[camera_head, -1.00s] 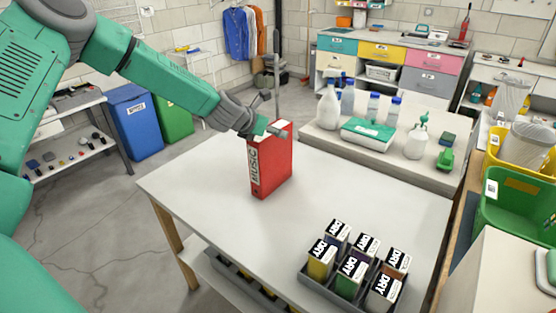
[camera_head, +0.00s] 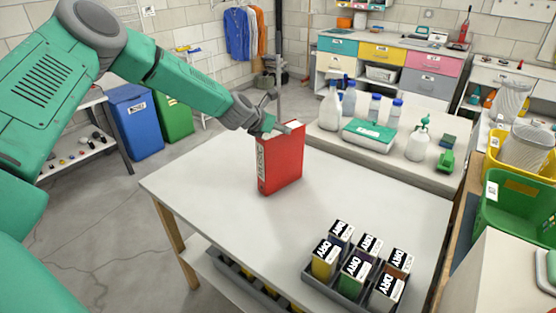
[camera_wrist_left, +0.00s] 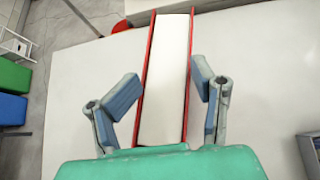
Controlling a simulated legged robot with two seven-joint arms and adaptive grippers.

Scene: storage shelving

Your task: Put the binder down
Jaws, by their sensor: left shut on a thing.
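The red binder (camera_head: 284,160) stands upright at the far side of the white table (camera_head: 215,190), its labelled spine toward the left. I cannot tell whether its bottom edge touches the tabletop or hovers just above it. My left gripper (camera_head: 279,128) is at the binder's top and shut on it. In the left wrist view, the fingers of my left gripper (camera_wrist_left: 165,87) lie on either side of the binder (camera_wrist_left: 163,65), whose white pages show between red covers. My right gripper is not in view.
A grey tray (camera_head: 330,288) of several "DRY" boxes stands at the table's front right. The tabletop between it and the binder is clear. Behind is a bench with bottles (camera_head: 331,108) and a green-lidded box (camera_head: 369,134). Green and yellow bins (camera_head: 517,205) are at right.

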